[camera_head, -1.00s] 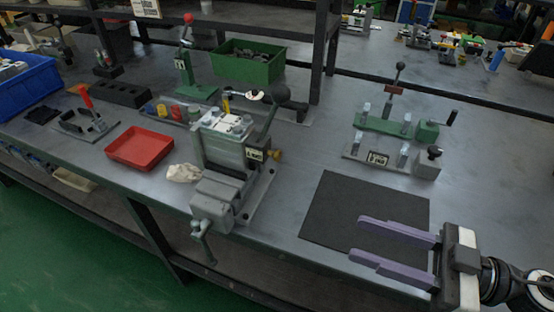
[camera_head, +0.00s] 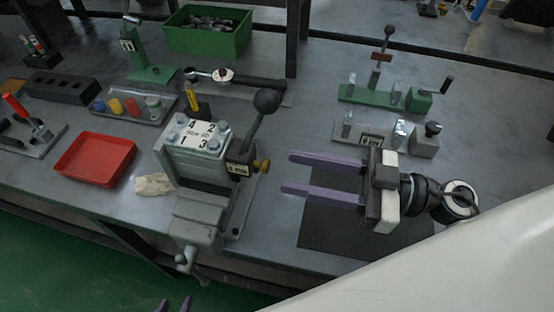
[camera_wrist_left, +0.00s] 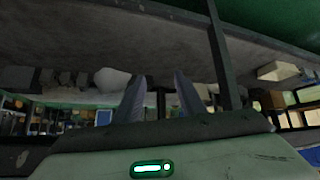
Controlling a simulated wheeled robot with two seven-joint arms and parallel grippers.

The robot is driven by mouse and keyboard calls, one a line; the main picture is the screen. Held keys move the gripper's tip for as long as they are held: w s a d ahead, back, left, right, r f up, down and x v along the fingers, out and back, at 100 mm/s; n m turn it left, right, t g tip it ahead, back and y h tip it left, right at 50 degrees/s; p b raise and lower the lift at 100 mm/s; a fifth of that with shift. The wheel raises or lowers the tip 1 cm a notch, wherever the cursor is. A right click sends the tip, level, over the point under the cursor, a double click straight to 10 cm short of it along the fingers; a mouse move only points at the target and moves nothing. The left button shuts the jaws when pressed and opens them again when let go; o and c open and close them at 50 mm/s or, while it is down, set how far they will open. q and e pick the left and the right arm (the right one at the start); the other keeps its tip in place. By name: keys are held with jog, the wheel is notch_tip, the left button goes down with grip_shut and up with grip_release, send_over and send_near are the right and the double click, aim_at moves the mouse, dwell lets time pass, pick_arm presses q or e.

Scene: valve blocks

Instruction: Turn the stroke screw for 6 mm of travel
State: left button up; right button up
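A grey valve block (camera_head: 190,160) with a white plate numbered 1 to 4 sits in a vise (camera_head: 197,218). A tag (camera_head: 239,169) and a yellow knob (camera_head: 262,166) are on its right side. I cannot tell for sure which part is the stroke screw. My right gripper (camera_head: 287,173) is open and empty, right of the block, its purple fingers pointing left toward the knob without touching it. My left gripper (camera_head: 175,304) shows only its fingertips at the bottom edge, below the vise handle. In the left wrist view its fingers (camera_wrist_left: 156,80) are apart and empty.
A black ball-topped lever (camera_head: 266,103) rises beside the block. A black mat (camera_head: 330,232) lies under the right gripper. Green fixtures with levers (camera_head: 385,95) stand behind it. A red tray (camera_head: 95,158), a white cloth (camera_head: 153,184) and a green bin (camera_head: 207,38) are to the left and back.

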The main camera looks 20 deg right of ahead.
aim_at(262, 165)
jog(key=x, duration=0.4)
jog(key=shift+w+a, duration=0.2)
jog(key=shift+a, duration=0.05)
jog(key=shift+c, duration=0.5)
grip_shut()
pick_arm(q)
jog(key=shift+w+r, duration=0.45)
jog(key=shift+r, duration=0.2)
jog(key=shift+p, duration=0.35)
